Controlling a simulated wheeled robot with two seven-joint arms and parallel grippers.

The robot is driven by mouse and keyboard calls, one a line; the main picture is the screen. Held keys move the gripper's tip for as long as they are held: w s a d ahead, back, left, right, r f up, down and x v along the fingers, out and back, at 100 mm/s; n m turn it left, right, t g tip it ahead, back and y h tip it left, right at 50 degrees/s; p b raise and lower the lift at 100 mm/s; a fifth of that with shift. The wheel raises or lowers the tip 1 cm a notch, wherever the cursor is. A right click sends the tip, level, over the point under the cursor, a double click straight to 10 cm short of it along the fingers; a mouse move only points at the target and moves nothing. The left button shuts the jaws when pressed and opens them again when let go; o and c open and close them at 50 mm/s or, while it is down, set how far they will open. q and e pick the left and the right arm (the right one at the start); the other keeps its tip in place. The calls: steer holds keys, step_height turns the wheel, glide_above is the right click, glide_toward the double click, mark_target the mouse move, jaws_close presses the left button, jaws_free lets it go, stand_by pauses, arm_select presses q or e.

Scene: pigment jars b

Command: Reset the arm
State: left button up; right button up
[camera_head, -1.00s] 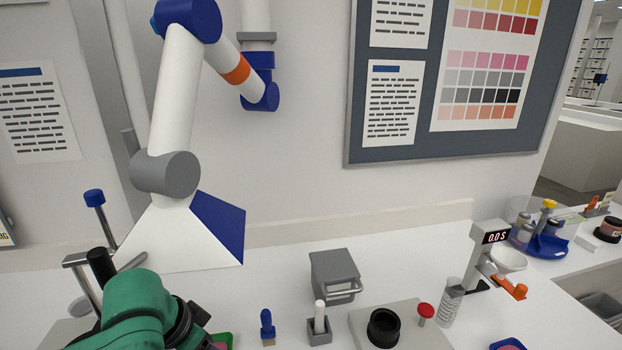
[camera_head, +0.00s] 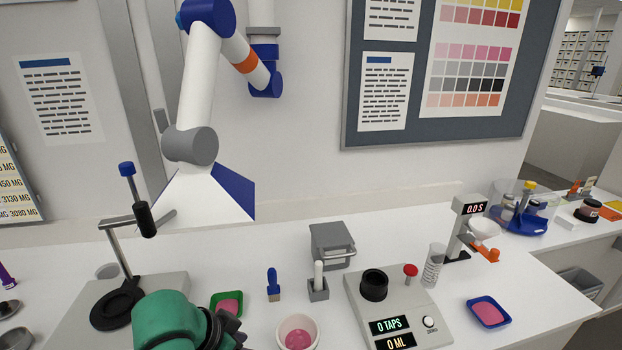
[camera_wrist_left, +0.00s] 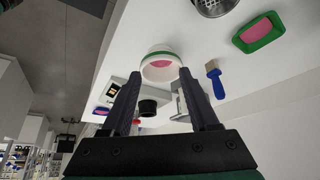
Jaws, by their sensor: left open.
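My left arm is green and enters the camera_head view at the bottom left. Its dark left gripper (camera_head: 228,330) is partly cut off by the bottom edge. In the wrist view the two fingers of this gripper (camera_wrist_left: 159,78) are spread apart with nothing held. A white bowl with pink content (camera_wrist_left: 160,66) shows beyond and between the fingertips. In the head view this bowl (camera_head: 298,333) stands right of the gripper. My right gripper is in neither view.
A green tray with pink powder (camera_head: 228,304) lies close behind the gripper. A blue brush (camera_head: 273,285), a scale (camera_head: 402,322), a blue tray (camera_head: 489,313) and a ring stand (camera_head: 118,300) are on the white bench. A white hood (camera_head: 205,195) hangs above.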

arm_select(q)
steer(key=s+a+f+n+y, duration=0.3)
steer(key=s+a+f+n, duration=0.3)
steer(key=s+a+f, duration=0.5)
steer(key=s+f+g+b, duration=0.1)
steer(key=s+f+b, duration=0.2)
steer(key=f, duration=1.4)
steer(key=s+f+g+b, duration=0.2)
steer(key=f+b, duration=0.2)
steer(key=f, duration=1.3)
steer(key=s+a+f+b, duration=0.3)
steer(key=s+f, duration=1.1)
steer(key=s, duration=0.1)
steer(key=shift+s+f+g+y, duration=0.2)
steer(key=shift+f+g+y, duration=0.1)
steer(key=shift+y, duration=0.1)
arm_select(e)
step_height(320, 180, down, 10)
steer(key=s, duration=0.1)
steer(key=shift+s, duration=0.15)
